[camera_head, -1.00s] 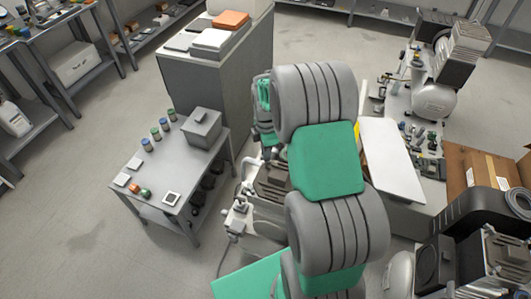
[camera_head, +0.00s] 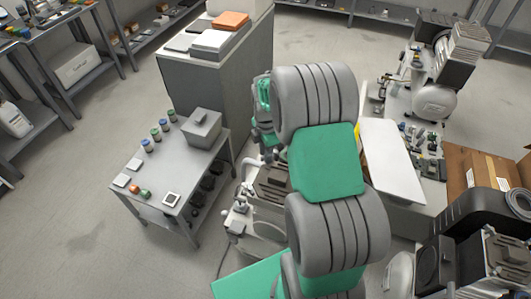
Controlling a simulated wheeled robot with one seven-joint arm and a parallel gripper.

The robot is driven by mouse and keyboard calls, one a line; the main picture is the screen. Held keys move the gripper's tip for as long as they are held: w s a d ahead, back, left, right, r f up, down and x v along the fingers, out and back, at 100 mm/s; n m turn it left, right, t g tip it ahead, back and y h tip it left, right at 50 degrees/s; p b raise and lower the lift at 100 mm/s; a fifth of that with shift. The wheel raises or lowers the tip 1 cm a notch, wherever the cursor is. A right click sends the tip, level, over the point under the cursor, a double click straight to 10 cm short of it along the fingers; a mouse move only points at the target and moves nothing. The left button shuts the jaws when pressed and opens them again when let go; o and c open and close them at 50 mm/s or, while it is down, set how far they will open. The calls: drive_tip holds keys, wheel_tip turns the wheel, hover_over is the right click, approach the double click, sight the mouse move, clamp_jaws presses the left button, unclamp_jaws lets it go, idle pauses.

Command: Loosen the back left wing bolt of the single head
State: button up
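My large grey and green arm fills the middle of the head camera view. Its wrist end, with a small green part and dark parts below, shows left of the upper grey joint. My gripper (camera_head: 266,146) is mostly hidden there, and its fingers cannot be made out. Just below it, a compressor unit (camera_head: 270,182) with a dark ribbed top and white pipes is partly covered by my arm. Whether this is the single head cannot be told. Wing bolts are too small or hidden to see.
A grey table (camera_head: 152,172) with jars and a grey box (camera_head: 202,127) stands left of the unit. A tall grey cabinet (camera_head: 205,85) is behind. Another compressor (camera_head: 436,100) stands at upper right, and a dark machine (camera_head: 490,255) at lower right. Open floor lies at left.

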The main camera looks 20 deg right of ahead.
drive_tip(key=shift+o, duration=0.3)
wheel_tip(320, 180, up, 8)
drive_tip(key=shift+f, duration=0.1)
idle(0.3)
drive_tip(key=shift+s+a+r, duration=0.1)
drive_tip(key=shift+a+r, duration=0.05)
drive_tip(key=shift+r, duration=0.1)
drive_tip(key=s+a+r+m+t, duration=0.1)
drive_tip(key=s+a+r+m, duration=0.3)
drive_tip(key=s+m, duration=0.4)
drive_tip(key=s+a+r+m+t, duration=0.2)
drive_tip(key=s+a+r+m, duration=0.2)
drive_tip(key=s+a+m, duration=0.3)
drive_tip(key=s+m, duration=0.1)
drive_tip(key=m, duration=0.2)
drive_tip(key=shift+s+r, duration=0.15)
drive_tip(key=shift+r, duration=0.25)
